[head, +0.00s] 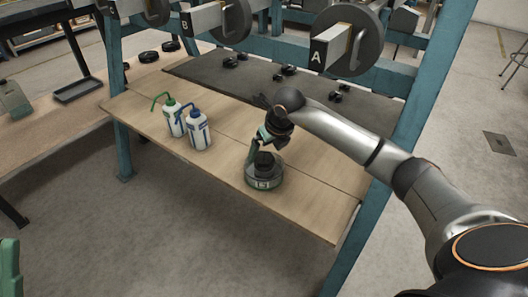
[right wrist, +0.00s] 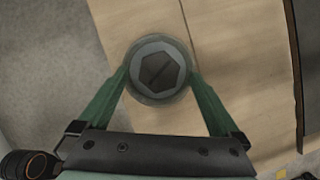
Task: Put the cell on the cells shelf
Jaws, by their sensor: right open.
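The cell appears to be a round, dark green-grey body (head: 264,182) with a pale mark on its side, upright on the wooden bench shelf (head: 310,195) near its front edge. My right gripper (head: 261,158) points down at it from above. In the right wrist view, the cell's grey round top (right wrist: 158,70) with a dark, many-sided centre lies between the two green fingers of the right gripper (right wrist: 158,88). The fingers are spread, one on each side; I cannot tell whether they touch it. No shelf label for cells is readable.
Two wash bottles, one green-capped (head: 174,118) and one blue-capped (head: 198,130), stand left of the cell. Behind lies a dark mat (head: 225,85) with small black parts. Beams lettered A (head: 335,50) and B with big discs hang above. Bare wood surrounds the cell.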

